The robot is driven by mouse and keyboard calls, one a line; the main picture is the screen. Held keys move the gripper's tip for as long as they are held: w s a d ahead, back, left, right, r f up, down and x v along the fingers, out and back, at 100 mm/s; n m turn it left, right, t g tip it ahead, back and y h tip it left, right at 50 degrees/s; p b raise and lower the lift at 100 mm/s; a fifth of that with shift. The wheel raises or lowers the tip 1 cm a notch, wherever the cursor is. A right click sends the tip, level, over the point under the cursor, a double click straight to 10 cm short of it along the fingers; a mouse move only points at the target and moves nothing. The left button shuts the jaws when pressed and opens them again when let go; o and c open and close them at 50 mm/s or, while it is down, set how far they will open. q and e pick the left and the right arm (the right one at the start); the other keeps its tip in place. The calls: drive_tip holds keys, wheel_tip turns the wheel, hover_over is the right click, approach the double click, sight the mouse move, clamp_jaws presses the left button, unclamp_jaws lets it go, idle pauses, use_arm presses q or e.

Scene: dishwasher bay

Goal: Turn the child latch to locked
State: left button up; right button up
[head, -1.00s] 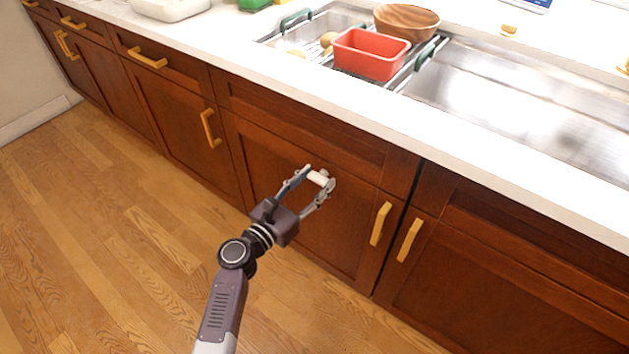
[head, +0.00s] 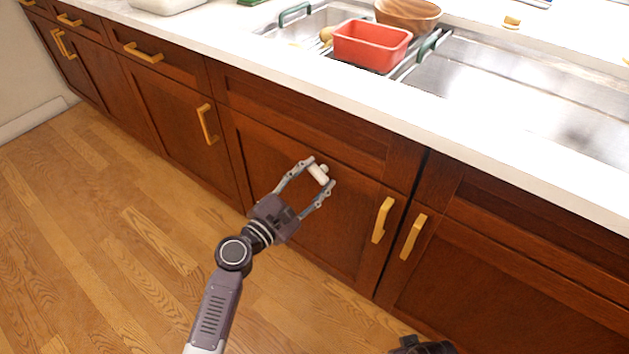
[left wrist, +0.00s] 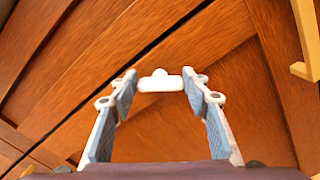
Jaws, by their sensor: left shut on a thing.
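The child latch (head: 318,174) is a small white bar with a round knob on the front of a brown cabinet door. In the head view the bar slants down to the right. My left gripper (head: 319,173) is shut on the latch, with one fingertip at each end of the bar. In the left wrist view the latch (left wrist: 160,84) lies level between the tips of my left gripper (left wrist: 160,82), its knob above the bar. Any lock marking is too small to see. A dark part, apparently of my right gripper, shows at the bottom edge of the head view; its fingers cannot be made out.
Yellow door handles (head: 382,220) and (head: 412,237) stand out to the right of the latch. Another handle (head: 207,124) is to the left. The white counter (head: 300,88) overhangs above, with a red tub (head: 371,47) at the sink. The wooden floor (head: 120,240) is clear.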

use_arm(q)
drive_tip(key=m+b, duration=0.3)
drive_tip(key=m, duration=0.5)
drive_tip(key=shift+f, duration=0.2)
drive_tip(key=shift+m, duration=0.7)
drive_tip(key=shift+d+m+b, duration=0.1)
drive_tip(key=shift+m+b, duration=0.25)
drive_tip(key=shift+m, duration=0.45)
use_arm(e)
drive_tip(key=w+v, duration=0.3)
drive_tip(key=v, duration=0.9)
drive_tip(key=shift+s+r+t, duration=0.4)
drive_tip(key=shift+s+r, duration=0.1)
drive_tip(key=shift+r, duration=0.25)
drive_tip(key=shift+d, duration=0.1)
use_arm(q)
drive_tip(key=o, duration=1.2)
drive_tip(key=shift+c, duration=0.2)
drive_tip(key=v, duration=1.2)
